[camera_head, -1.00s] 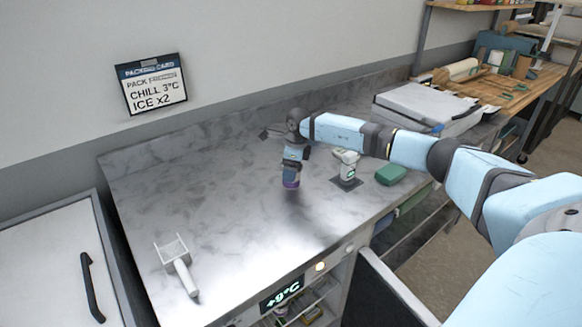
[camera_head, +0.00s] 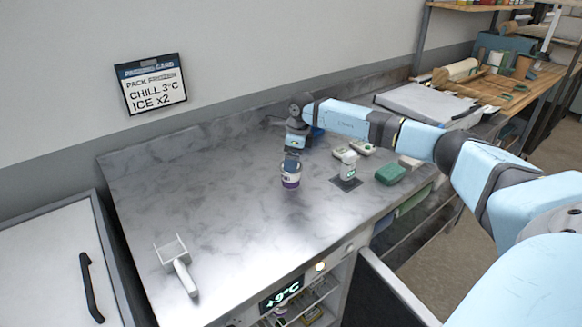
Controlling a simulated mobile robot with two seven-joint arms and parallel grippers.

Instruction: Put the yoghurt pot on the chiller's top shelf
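The yoghurt pot (camera_head: 290,179), white and purple, stands upright on the marble counter (camera_head: 230,215). My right gripper (camera_head: 291,161) points down at the pot's top from behind; its fingers are too small to show whether they are open or shut, or touching the pot. The chiller is under the counter's front, with a lit display (camera_head: 282,292) reading +9°C. Its dark door (camera_head: 388,290) stands open at the right. Part of a shelf (camera_head: 316,299) shows inside, with small items below; the rest is hidden by the counter. My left gripper is not in view.
A white device (camera_head: 348,166) stands on a dark pad right of the pot, with a green block (camera_head: 391,174) beyond it. A white scoop (camera_head: 176,264) lies at the front left. A large pale case (camera_head: 428,105) is at the back right. The left counter is mostly clear.

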